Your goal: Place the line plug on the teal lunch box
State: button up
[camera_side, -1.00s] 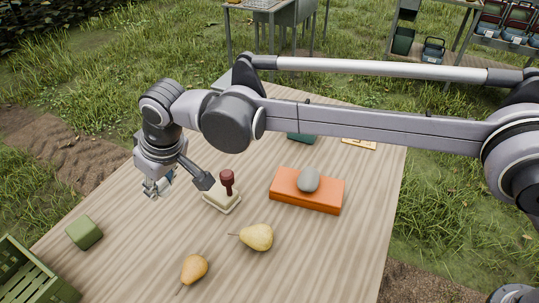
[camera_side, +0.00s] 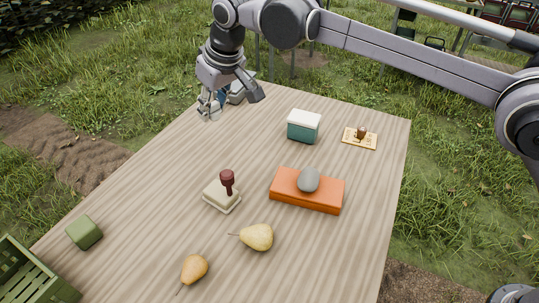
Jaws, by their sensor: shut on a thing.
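The teal lunch box (camera_side: 303,133), with a pale lid, stands near the far edge of the table. My gripper (camera_side: 209,110) is above the table's far left part, to the left of the lunch box and apart from it. It is shut on a small blue thing (camera_side: 222,97), which I take to be the line plug. The fingers hide most of it, so its shape is unclear.
An orange box (camera_side: 300,194) bears a grey stone (camera_side: 308,180). A stamp (camera_side: 227,183), pears (camera_side: 257,237), a green block (camera_side: 84,232) and a small board (camera_side: 360,138) are spread around. The left-centre table is clear.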

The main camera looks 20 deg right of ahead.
jog(key=w+d+m+h, duration=0.1)
jog(key=w+d+m, duration=0.15)
jog(key=d, duration=1.15)
jog(key=w+d+m, duration=0.2)
jog(key=w+d, duration=0.2)
jog(key=d, duration=0.9)
jog(key=w+d+m+h, duration=0.15)
jog(key=w+d, duration=0.25)
jog(key=d, duration=1)
send_over(303, 114)
jog(key=s, duration=0.1)
jog(key=shift+t, duration=0.4)
jog(key=f, duration=1.2)
jog(key=shift+s+f, duration=0.1)
jog(key=shift+s, duration=0.1)
jog(key=shift+f, duration=1.95)
jog(key=shift+f, duration=0.15)
jog(key=o, duration=0.8)
jog(key=shift+c, duration=0.2)
